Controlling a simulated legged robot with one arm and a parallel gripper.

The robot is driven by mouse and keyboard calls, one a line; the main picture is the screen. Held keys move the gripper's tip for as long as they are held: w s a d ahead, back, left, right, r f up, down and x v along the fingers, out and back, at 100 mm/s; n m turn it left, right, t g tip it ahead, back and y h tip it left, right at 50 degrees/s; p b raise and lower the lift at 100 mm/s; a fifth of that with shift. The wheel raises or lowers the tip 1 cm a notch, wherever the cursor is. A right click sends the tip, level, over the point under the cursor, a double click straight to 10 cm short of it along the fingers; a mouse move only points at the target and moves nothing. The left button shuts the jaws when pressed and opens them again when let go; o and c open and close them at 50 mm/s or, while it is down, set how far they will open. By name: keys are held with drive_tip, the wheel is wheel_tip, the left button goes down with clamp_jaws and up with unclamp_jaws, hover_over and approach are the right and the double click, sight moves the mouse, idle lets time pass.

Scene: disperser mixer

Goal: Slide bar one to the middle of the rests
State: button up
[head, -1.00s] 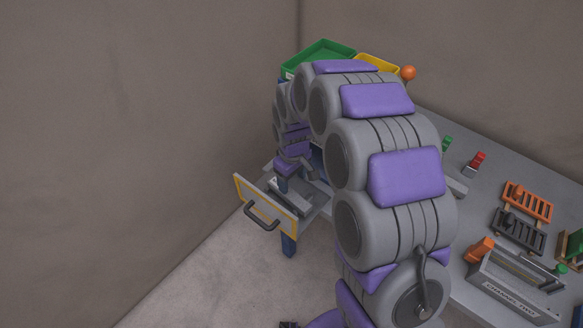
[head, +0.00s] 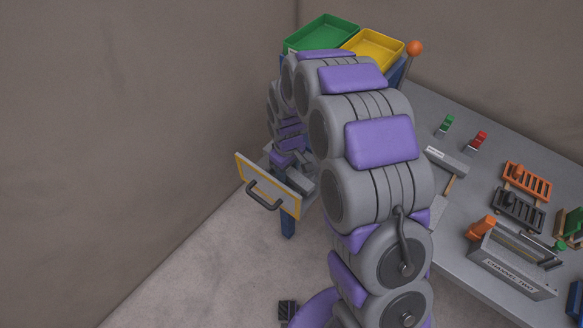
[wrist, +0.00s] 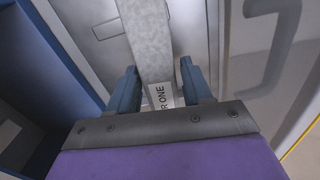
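Bar one (wrist: 150,45) is a long grey bar with a white label, partly hidden, reading "R ONE" in the wrist view. It lies in or over the open drawer (head: 268,187), which has a yellow-edged front and a dark handle. My gripper (wrist: 160,85) has its two blue fingers apart, one on each side of the bar near the label. I see a narrow gap at the fingers and cannot tell if either touches. The bar's near end is hidden under my gripper. In the head view my arm hides most of the drawer's inside. I cannot make out the rests clearly.
Green (head: 322,35) and yellow (head: 374,47) trays stand behind my arm. The grey bench (head: 470,190) at right carries a "CHANNEL TWO" box (head: 512,268), racks and levers. Floor left of the drawer is clear.

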drive_tip(key=shift+a, duration=0.4)
drive_tip(key=shift+c, duration=1.4)
drive_tip(key=shift+d, duration=0.85)
clamp_jaws()
drive_tip(key=shift+w+a, duration=0.35)
drive_tip(key=shift+a, duration=0.35)
drive_tip(key=shift+w+p, duration=0.4)
drive_tip(key=shift+w, duration=0.2)
drive_tip(key=shift+w+a, duration=0.3)
drive_tip(key=shift+w, duration=0.1)
drive_tip(key=o, duration=0.7)
unclamp_jaws()
drive_tip(key=shift+w+f, duration=0.1)
